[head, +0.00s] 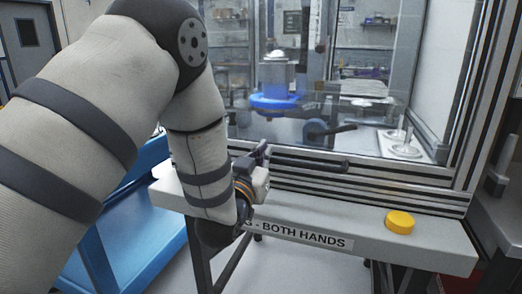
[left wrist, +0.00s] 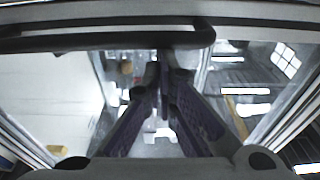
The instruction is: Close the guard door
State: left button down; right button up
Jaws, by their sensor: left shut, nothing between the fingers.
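The guard door (head: 350,95) is a clear panel in a metal frame on the front of the machine. I cannot tell from here whether it is fully closed. Its dark bar handle (head: 312,164) runs across the lower rail; it also shows across the top of the left wrist view (left wrist: 110,41). My left gripper (head: 263,150) is shut and empty at the left end of the handle. In the left wrist view its fingertips (left wrist: 164,72) meet close by the bar's bent end; whether they touch is unclear. My right gripper is out of view.
Behind the panel are a blue round fixture (head: 276,102) with a metal part and a white stand (head: 401,146). In front runs a ledge (head: 350,222) with a yellow button (head: 400,222) and a "BOTH HANDS" label. A blue cart (head: 135,225) stands at left.

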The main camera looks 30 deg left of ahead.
pick_arm(q)
jog(key=shift+w+f, duration=0.1)
jog(key=shift+f, duration=0.05)
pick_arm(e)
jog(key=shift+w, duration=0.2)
